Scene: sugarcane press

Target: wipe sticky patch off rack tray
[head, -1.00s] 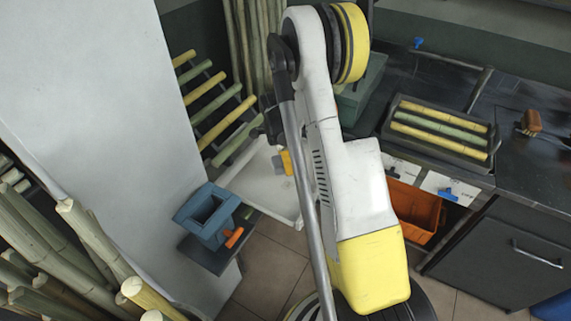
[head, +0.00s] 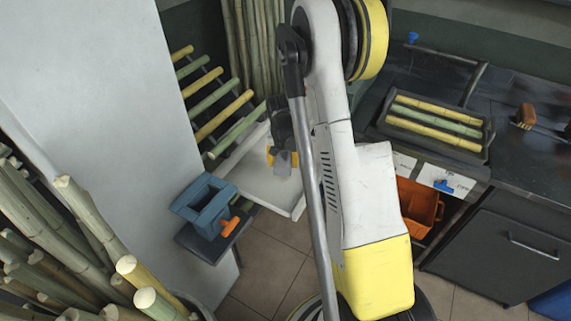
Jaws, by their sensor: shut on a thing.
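The white rack tray (head: 262,190) lies at the foot of the slanted cane rack, left of my arm in the head view. My gripper (head: 282,150) points down over the tray and is shut on a small yellow-and-grey block (head: 282,165), which looks like a sponge or pad. The block is at or just above the tray floor; I cannot tell if it touches. My arm covers the tray's right part. I cannot make out a sticky patch on the visible tray surface.
A blue square hopper (head: 205,205) with an orange handle stands left of the tray. Cane stalks (head: 222,115) lie on the rack above it. A counter with a cane tray (head: 440,140) and an orange bin (head: 418,208) are on the right. A white panel (head: 90,100) stands at left.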

